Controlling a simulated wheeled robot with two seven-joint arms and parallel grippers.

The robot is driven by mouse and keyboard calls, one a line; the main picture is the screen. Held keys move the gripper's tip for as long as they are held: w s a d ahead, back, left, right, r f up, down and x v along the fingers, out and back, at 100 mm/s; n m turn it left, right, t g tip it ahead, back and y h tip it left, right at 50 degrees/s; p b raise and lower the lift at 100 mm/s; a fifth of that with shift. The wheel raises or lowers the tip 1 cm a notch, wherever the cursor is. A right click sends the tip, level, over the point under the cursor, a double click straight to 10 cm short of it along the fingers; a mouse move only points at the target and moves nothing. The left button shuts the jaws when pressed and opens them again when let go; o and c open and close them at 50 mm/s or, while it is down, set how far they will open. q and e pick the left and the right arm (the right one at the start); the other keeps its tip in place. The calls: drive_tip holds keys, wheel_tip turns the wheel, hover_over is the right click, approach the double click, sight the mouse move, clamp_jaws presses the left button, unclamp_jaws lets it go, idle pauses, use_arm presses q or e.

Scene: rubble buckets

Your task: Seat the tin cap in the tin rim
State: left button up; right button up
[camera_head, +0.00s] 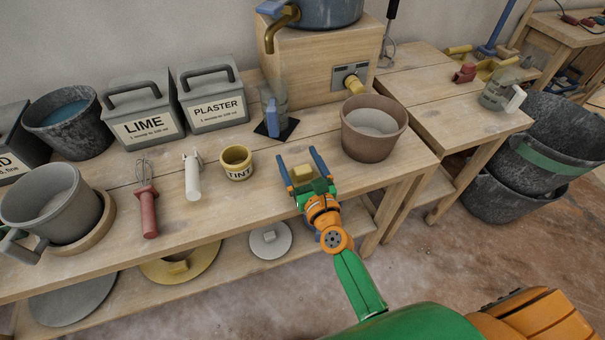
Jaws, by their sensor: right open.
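The small yellow tin (237,172), marked TINT, stands upright on the bench with its round rim (236,150) uncovered. A small yellow piece (301,173), which looks like the tin cap, shows between the fingers of my right gripper (300,164). That gripper is open, its two blue fingers on either side of the piece, to the right of the tin. The gripper's body hides the near part of the piece, and I cannot tell whether the fingers touch it. My left gripper is out of view.
A brown pot (374,138) stands right of my gripper. A white-handled tool (193,176) and a red whisk (147,200) lie left of the tin. LIME (142,115) and PLASTER (212,95) boxes stand behind. Large lids (180,266) lie on the lower shelf.

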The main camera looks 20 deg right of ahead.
sight(300, 184)
drive_tip(key=shift+w, duration=0.25)
drive_tip(key=shift+s, duration=0.1)
clamp_jaws()
wheel_tip(300, 184, up, 4)
drive_tip(key=p, duration=0.3)
drive_tip(key=shift+f, duration=0.25)
drive_tip(key=s+a+r+p, duration=0.3)
drive_tip(key=s+r+p, duration=0.5)
drive_tip(key=s, duration=0.5)
drive_tip(key=shift+s+r, duration=0.35)
drive_tip(key=shift+r, duration=0.4)
